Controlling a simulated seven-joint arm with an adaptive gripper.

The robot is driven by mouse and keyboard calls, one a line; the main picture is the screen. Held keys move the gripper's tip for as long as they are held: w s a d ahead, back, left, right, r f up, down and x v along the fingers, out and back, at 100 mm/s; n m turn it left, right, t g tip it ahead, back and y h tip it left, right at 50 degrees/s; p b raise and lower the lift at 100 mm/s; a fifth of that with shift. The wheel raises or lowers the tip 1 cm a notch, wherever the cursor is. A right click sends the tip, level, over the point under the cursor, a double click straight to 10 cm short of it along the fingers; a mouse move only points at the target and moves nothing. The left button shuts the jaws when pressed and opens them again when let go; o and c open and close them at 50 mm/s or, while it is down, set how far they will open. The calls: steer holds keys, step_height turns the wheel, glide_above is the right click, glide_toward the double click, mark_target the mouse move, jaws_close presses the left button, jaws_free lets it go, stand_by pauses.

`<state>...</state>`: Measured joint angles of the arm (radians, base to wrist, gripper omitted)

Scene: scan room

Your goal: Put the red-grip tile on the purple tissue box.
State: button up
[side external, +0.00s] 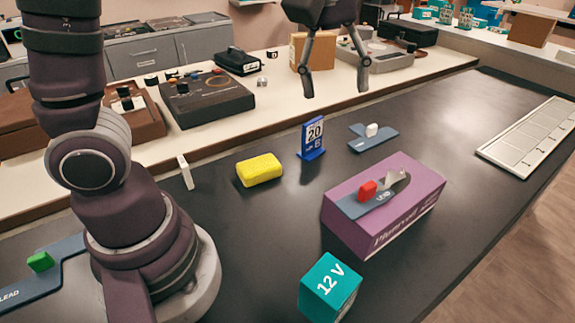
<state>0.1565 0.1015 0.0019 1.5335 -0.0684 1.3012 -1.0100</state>
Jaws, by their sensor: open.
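The purple tissue box (402,228) sits on the dark table right of centre. The red-grip tile (353,205), a blue-grey flat piece with a red block on it, lies on top of the box. A light tissue tuft (399,181) shows beside the tile's far end; whether the tile touches it is hard to tell. My gripper (337,92) is open and empty, high above the table, up and to the left of the box. Its fingers point down and are apart from the tile.
A white-grip tile (374,140), a blue "20" sign (313,137), a yellow sponge-like block (259,170) and a white upright piece (185,172) stand behind the box. A green-grip tile (30,277) lies far left. A pale panel (530,140) lies right.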

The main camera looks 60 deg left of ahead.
steer(key=s+a+f+m+t, duration=0.1)
steer(key=s+f+m, duration=0.1)
steer(key=s+m, duration=0.3)
steer(key=s+a+f+m+t, duration=0.1)
steer(key=s+a+m+t, duration=0.1)
steer(key=s+m, duration=0.3)
steer(key=shift+s+a+f+m, duration=0.15)
steer(key=shift+a+f+m, duration=0.1)
steer(key=shift+f+m, duration=0.1)
